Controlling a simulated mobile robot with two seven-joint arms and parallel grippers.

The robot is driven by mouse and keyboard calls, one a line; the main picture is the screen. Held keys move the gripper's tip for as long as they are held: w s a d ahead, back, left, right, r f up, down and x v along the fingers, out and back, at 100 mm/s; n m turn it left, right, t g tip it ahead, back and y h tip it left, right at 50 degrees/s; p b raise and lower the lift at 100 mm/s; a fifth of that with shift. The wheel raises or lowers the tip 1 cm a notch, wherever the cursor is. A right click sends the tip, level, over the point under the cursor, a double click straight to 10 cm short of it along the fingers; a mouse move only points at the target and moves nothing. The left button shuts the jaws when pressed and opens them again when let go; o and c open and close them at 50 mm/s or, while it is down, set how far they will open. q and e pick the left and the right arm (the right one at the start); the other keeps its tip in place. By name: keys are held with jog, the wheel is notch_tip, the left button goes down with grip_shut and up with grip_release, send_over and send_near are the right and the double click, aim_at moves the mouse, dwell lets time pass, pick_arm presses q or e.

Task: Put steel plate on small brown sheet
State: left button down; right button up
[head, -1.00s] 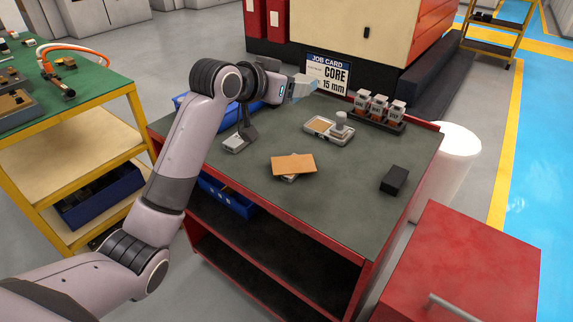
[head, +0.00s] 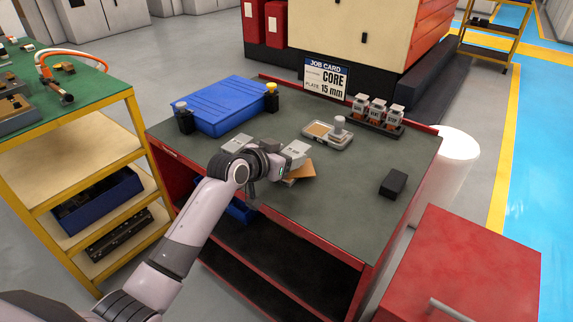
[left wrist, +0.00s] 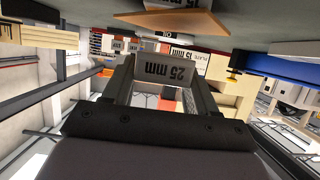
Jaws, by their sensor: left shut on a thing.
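My left gripper (head: 284,160) is over the near left part of the bench. In the left wrist view the fingers (left wrist: 165,88) are shut on a light grey steel plate (left wrist: 167,70) marked "25 mm", upside down there. I take the pale block in the head view (head: 298,149) to be this plate. The brown sheet (head: 305,172) lies just below and beside it, partly hidden by the hand. It also shows in the left wrist view (left wrist: 160,20), against another plate (left wrist: 178,4) marked "15 m…". I cannot tell if the held plate touches the sheet. My right gripper is out of view.
A grey block (head: 237,142) lies behind my wrist. A pale tray (head: 342,142) holds a metal piece. A black block (head: 393,182) lies at the right.

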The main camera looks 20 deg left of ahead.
pick_arm(q)
jog(key=shift+f, duration=1.1)
jog(key=shift+f, duration=0.15)
jog(key=shift+c, duration=1.6)
grip_release()
jog(key=shift+f, duration=0.25)
jog(key=shift+s+r, duration=0.1)
jog(key=shift+r, duration=0.1)
jog(key=v, duration=1.2)
jog(key=s+d+f+n+g+y, duration=0.1)
jog(key=s+f+g+y, duration=0.1)
jog(key=s+f, duration=1.9)
jog(key=s, duration=0.2)
jog(key=shift+s+d+f+n+p, duration=0.25)
jog(key=shift+f+n+p, duration=0.05)
jog(key=shift+f+p, duration=0.1)
